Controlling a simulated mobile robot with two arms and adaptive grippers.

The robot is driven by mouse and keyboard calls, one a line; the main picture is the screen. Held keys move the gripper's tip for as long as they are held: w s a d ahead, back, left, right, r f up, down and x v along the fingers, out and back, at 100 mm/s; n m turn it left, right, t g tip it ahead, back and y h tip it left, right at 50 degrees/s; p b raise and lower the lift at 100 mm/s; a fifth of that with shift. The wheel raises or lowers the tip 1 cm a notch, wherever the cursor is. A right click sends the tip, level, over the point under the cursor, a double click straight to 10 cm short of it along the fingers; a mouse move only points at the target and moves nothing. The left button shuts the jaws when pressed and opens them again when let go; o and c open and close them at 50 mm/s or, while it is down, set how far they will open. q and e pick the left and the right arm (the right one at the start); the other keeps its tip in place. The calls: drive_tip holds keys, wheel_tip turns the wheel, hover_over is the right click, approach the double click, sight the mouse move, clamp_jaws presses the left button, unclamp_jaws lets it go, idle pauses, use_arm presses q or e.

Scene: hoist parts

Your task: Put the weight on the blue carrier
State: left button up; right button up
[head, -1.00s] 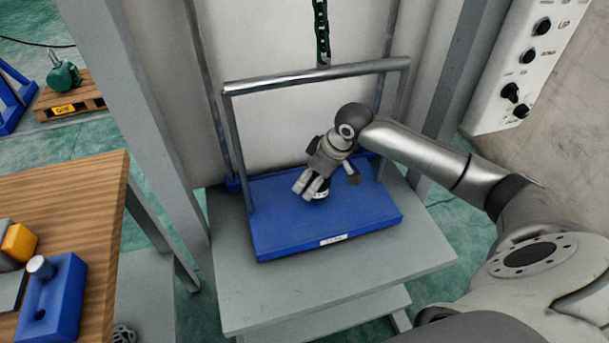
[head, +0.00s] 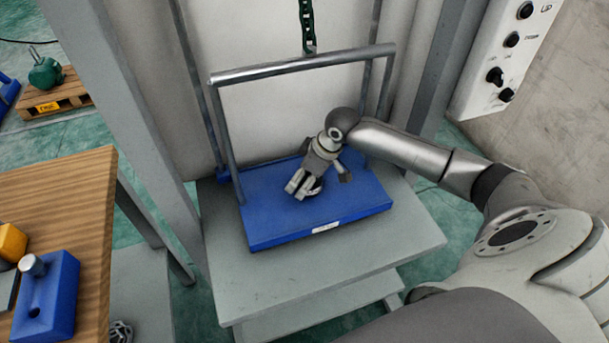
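The blue carrier (head: 285,225) is a flat blue plate with a white label on its front edge and a grey metal frame (head: 300,68) above it. It rests on a grey platform. My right gripper (head: 322,184) is low over the middle of the plate, inside the frame, with its fingers spread apart. A small dark rounded shape shows between the fingers, partly hidden; I cannot tell whether it is the weight. No other thing in view is clearly the weight. My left gripper is out of view.
A green chain (head: 307,25) hangs above the frame. A wooden table (head: 75,205) at left holds a blue block (head: 60,295) and a yellow part (head: 12,242). A green part (head: 45,72) sits on a pallet (head: 55,100). A control box (head: 510,50) is at upper right.

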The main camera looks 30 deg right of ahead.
sight(320, 181)
idle(0.3)
drive_tip(key=v, duration=1.2)
